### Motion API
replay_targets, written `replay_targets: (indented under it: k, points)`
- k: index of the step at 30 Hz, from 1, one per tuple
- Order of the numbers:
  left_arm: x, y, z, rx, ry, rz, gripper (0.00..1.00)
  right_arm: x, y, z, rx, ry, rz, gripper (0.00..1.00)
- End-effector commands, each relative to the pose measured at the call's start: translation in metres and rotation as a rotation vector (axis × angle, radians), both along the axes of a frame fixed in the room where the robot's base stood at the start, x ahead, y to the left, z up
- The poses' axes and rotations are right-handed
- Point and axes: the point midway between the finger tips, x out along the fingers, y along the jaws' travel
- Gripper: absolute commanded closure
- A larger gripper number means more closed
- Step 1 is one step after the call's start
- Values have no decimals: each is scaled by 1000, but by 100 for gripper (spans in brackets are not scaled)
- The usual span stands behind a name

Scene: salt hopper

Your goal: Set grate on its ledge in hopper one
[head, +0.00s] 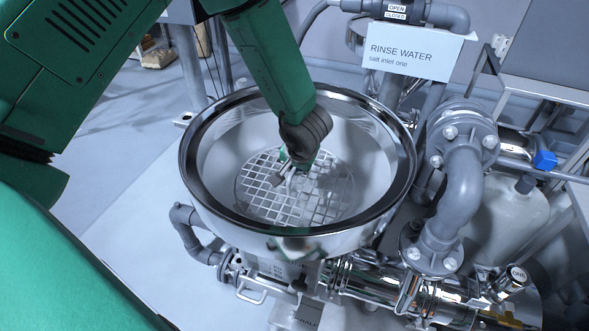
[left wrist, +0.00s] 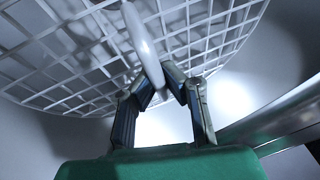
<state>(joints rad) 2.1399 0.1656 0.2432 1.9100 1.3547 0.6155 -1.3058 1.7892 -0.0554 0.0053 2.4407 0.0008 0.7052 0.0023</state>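The round pale lattice grate (head: 325,195) is inside the wide steel hopper bowl (head: 205,180), low in it. It looks roughly level in the head view. I cannot tell whether its edge touches the ledge, which I cannot make out. My left gripper (head: 288,178) reaches down into the bowl over the middle of the grate. In the left wrist view, the two fingers (left wrist: 158,82) close on a white handle (left wrist: 143,42) at the grate, with the lattice (left wrist: 70,60) beyond it. My right gripper is in neither view.
A "RINSE WATER salt inlet one" sign (head: 412,52) stands behind the bowl. A grey flanged pipe (head: 462,190) rises close to the bowl's right side. Steel piping (head: 380,285) runs below the front. Open floor (head: 120,240) lies to the left.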

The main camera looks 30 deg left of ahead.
Motion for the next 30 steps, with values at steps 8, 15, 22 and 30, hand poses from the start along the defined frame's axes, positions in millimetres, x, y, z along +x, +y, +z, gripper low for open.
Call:
replay_targets:
  k: [8, 15, 22, 30]
  points:
    - [1, -1, 0, 0, -3, -2, 100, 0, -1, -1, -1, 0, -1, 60]
    - [1, 4, -3, -5, -1, -1, 100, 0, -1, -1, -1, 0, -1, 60]
    - [1, 1, -6, -2, -1, -2, 100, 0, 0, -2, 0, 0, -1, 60]
    - [1, -2, -11, 1, -3, -2, 100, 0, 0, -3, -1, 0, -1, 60]
